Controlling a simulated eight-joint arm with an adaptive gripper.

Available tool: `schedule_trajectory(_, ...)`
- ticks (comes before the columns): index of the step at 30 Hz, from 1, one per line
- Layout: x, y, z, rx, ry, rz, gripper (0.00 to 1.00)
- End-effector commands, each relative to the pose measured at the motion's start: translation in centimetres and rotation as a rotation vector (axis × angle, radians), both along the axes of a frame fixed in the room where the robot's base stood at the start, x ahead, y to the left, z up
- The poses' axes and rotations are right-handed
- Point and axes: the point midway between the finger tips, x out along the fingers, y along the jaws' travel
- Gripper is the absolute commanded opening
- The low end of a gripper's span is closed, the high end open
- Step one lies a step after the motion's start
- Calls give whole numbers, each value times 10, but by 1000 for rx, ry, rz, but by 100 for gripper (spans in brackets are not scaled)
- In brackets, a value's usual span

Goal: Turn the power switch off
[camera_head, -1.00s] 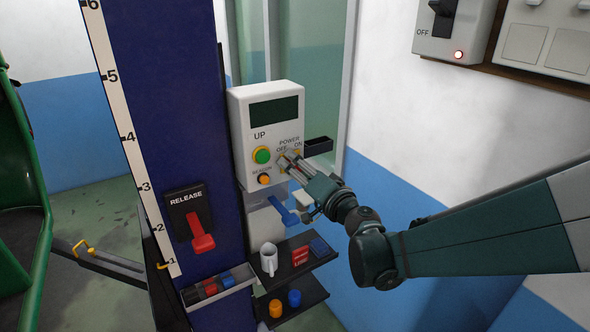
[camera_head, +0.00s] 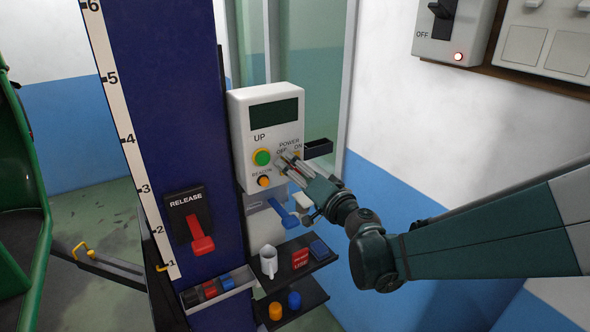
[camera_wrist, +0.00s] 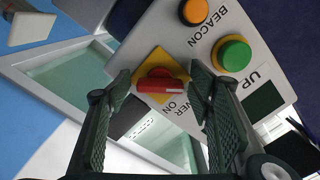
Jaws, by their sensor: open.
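The white control box (camera_head: 238,140) is on the blue column, with a dark display and the labels UP, BEACON and POWER OFF/ON. In the wrist view the power switch (camera_wrist: 160,84) is a red rotary knob on a yellow square plate. My gripper (camera_head: 284,160) is at the power switch in the head view and hides most of it. In the wrist view my open gripper (camera_wrist: 160,82) has one finger on each side of the red knob. Gaps show between the fingers and the knob. The knob's pale mark points toward the ON label.
A green UP button (camera_head: 262,157) and an orange BEACON knob (camera_head: 264,181) sit left of the gripper. Below are a blue lever (camera_head: 283,211), a shelf with a mug (camera_head: 268,260), and a red RELEASE lever (camera_head: 201,243) on the column.

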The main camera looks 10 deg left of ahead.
Motion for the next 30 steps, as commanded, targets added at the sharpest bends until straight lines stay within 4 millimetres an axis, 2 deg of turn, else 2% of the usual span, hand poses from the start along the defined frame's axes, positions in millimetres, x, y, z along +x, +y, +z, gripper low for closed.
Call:
schedule_trajectory(11,-14,-14,0,0,0,0,52)
schedule_trajectory(30,-74,-75,0,0,0,-1,52)
